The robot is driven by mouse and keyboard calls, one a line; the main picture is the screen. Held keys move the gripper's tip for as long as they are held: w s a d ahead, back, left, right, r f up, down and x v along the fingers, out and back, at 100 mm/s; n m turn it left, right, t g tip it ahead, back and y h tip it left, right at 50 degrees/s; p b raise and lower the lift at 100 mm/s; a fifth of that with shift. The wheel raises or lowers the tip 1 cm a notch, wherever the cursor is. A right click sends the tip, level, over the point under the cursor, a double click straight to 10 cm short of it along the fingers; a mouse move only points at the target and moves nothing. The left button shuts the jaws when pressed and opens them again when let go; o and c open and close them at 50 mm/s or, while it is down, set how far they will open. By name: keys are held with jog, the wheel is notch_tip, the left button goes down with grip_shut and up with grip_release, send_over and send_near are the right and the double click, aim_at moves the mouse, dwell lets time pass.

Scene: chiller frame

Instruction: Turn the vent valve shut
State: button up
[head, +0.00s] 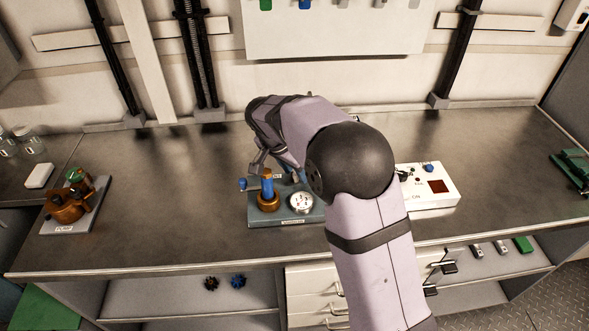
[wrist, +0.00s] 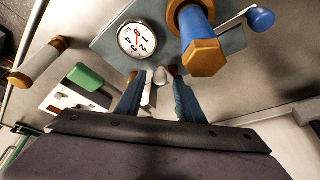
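A blue-grey base plate (head: 265,219) on the bench carries a brass nut with a blue post (head: 267,184), a round white gauge (head: 301,202) and a blue ball-ended lever (head: 243,183). The wrist view shows the gauge (wrist: 137,38), the blue post with its brass hex nut (wrist: 203,57) and the blue ball (wrist: 261,18). I cannot tell which part is the vent valve. In the wrist view my gripper (wrist: 154,82) has its two blue fingers apart, with pale grey-white pieces showing between them; contact is unclear. My arm hides the plate's right part in the head view.
A white box (head: 440,196) with a red window stands right of the plate. A copper valve (head: 66,204) with a green knob sits on a grey plate at the left. A green device (head: 571,170) is at the far right. The bench between the copper valve and base plate is clear.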

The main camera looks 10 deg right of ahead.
grip_shut()
